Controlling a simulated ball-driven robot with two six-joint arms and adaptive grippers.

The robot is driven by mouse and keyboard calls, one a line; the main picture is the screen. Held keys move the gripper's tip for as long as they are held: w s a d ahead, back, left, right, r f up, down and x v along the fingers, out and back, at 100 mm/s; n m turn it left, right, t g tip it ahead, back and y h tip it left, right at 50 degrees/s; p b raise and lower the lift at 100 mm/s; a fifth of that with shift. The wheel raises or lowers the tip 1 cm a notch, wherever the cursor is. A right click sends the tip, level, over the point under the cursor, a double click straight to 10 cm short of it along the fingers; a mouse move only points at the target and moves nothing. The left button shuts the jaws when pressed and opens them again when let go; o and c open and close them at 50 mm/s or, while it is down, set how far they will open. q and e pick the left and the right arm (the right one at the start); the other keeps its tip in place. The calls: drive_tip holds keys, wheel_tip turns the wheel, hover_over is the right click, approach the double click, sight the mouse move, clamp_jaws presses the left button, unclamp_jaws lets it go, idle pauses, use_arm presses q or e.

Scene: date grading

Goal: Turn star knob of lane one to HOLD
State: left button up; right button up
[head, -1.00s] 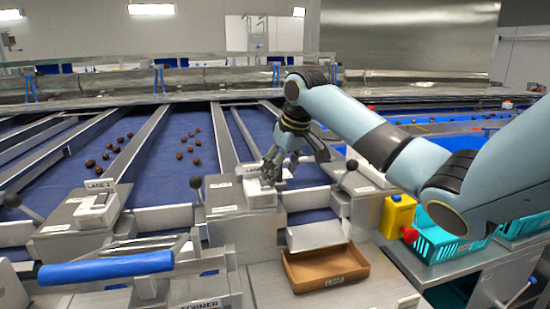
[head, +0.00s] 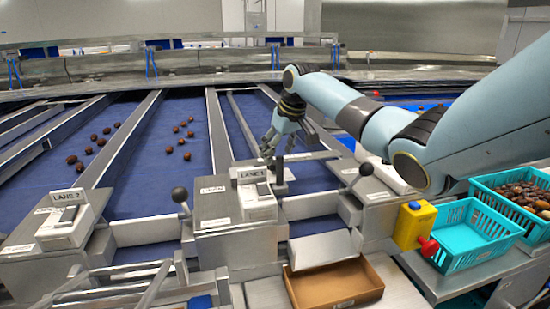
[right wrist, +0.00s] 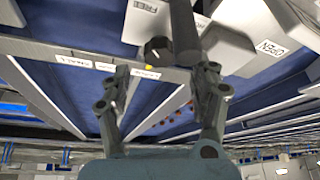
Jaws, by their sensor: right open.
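The lane one housing (head: 235,208) carries a LANE 1 sign (head: 252,175) and a pale switch block, in the middle of the head view. My right gripper (head: 291,142) hangs open and empty just behind it. A small dark knob (right wrist: 157,48), probably the star knob, sits on a grey rail in the right wrist view. It lies just beyond the fingertips of my right gripper (right wrist: 163,78), slightly left of centre, apart from both fingers as far as I can tell. A small label below it is hard to read. My left gripper is not in view.
A black-balled lever (head: 180,195) stands left of the housing, another (head: 366,169) to its right. A cardboard tray (head: 335,287) lies in front. A yellow box with a red knob (head: 414,225) and teal crates (head: 468,235) stand right. Dates lie on the blue lanes.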

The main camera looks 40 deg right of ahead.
sight(274, 162)
drive_tip(key=x, duration=0.2)
drive_tip(key=shift+w+f, duration=0.2)
drive_tip(key=shift+f, duration=0.1)
drive_tip(key=shift+w+f, duration=0.15)
drive_tip(key=shift+f, duration=0.35)
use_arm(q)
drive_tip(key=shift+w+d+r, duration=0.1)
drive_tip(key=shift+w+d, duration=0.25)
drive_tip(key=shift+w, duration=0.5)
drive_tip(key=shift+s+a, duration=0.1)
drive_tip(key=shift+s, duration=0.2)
use_arm(e)
drive_tip(key=c, duration=1.1)
